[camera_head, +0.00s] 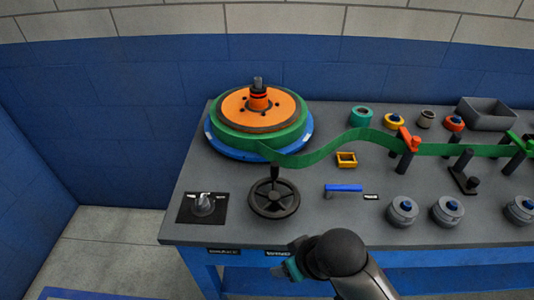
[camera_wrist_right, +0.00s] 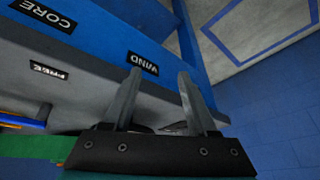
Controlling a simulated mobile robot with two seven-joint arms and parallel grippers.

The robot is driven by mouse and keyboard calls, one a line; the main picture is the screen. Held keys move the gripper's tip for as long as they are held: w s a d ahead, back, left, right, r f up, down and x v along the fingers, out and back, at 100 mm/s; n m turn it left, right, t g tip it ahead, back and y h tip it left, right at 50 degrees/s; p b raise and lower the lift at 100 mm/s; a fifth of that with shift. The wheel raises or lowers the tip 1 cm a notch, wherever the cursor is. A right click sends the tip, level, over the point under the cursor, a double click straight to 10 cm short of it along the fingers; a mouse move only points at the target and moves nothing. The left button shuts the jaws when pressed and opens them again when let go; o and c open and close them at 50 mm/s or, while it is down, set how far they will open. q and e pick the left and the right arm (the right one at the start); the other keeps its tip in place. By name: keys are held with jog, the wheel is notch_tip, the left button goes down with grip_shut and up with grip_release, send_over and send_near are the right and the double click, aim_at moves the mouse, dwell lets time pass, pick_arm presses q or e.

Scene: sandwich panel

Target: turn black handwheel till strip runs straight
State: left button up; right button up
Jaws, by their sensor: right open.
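The black handwheel (camera_head: 274,199) lies flat near the front left of the bench, with a dark upright knob at its far rim. The green strip (camera_head: 340,143) leaves the green and orange coil (camera_head: 258,108) and runs right in a wavy line, dipping by the coil and rising before the orange-topped guide post (camera_head: 408,146). My right gripper (camera_head: 290,262) is at the bench's front edge, in front of the handwheel and apart from it. In the right wrist view its two fingers (camera_wrist_right: 158,76) stand apart with nothing between them. My left gripper is not in view.
A black plate with a grey lever (camera_head: 203,206) sits left of the handwheel. A blue bar (camera_head: 343,188) and several grey rollers (camera_head: 402,212) lie to its right. A yellow frame (camera_head: 347,159) stands below the strip. A label reading WIND (camera_wrist_right: 143,63) is on the bench front.

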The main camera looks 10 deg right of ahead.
jog(key=w+a+r+n+y, duration=0.1)
jog(key=w+a+r+n, duration=0.15)
jog(key=w+r, duration=0.35)
jog(key=h, duration=0.1)
send_near(276, 164)
jog(key=b+x, duration=0.3)
jog(key=x, duration=0.7)
jog(key=shift+a+f+b, duration=0.15)
jog(key=shift+f+b, duration=0.15)
grip_shut()
